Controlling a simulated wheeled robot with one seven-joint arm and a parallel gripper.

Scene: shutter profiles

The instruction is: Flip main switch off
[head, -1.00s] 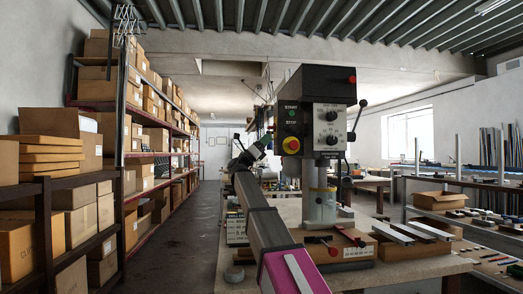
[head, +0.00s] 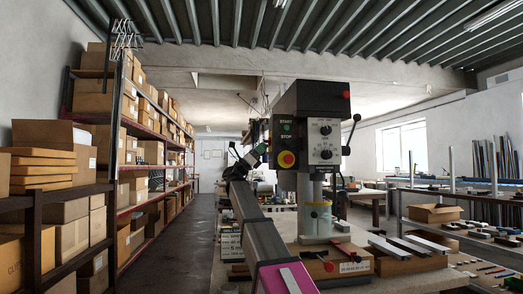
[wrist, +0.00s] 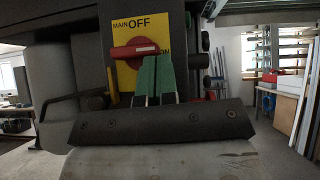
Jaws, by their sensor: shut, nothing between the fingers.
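The main switch is a red rotary handle (wrist: 138,48) on a yellow plate (wrist: 124,20) in the wrist view. OFF is printed at the top and ON at the right. The handle lies nearly level, its right end at the ON mark. My gripper (wrist: 157,58) has green fingers, shut with nothing held. The fingertips are just below the handle's right half and cover the plate's lower right; I cannot tell whether they touch. In the head view my gripper (head: 262,149) is beside the left side of the drill press head (head: 309,135); the switch is hidden there.
The press stands on a workbench (head: 415,277) with metal profiles (head: 390,248). Shelves of boxes (head: 68,240) stand at left, with a clear aisle (head: 180,245) between.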

